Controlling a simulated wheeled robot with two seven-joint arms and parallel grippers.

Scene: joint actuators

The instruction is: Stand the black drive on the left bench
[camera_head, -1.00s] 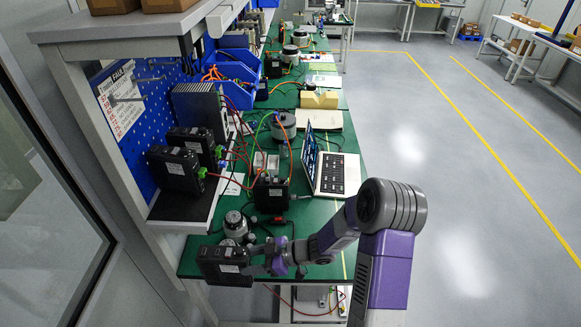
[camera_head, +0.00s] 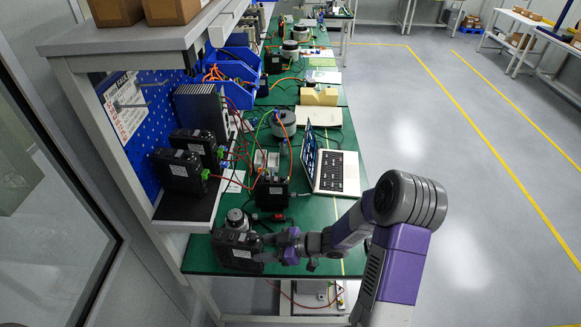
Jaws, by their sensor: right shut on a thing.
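The black drive (camera_head: 236,251) is a dark box with a pale label, at the near left end of the green bench (camera_head: 325,215). My right gripper (camera_head: 262,246) comes in from the right and is shut on the drive's right side. The drive looks roughly upright and overlaps the bench top in the picture; I cannot tell whether its base touches the bench. The fingertips are partly hidden against the drive. My left gripper is not in view.
A grey round actuator (camera_head: 237,219) stands close behind the held drive. Another black box (camera_head: 271,192) with cables and an open laptop (camera_head: 336,171) lie farther back. More black boxes (camera_head: 180,171) sit on the raised shelf at left.

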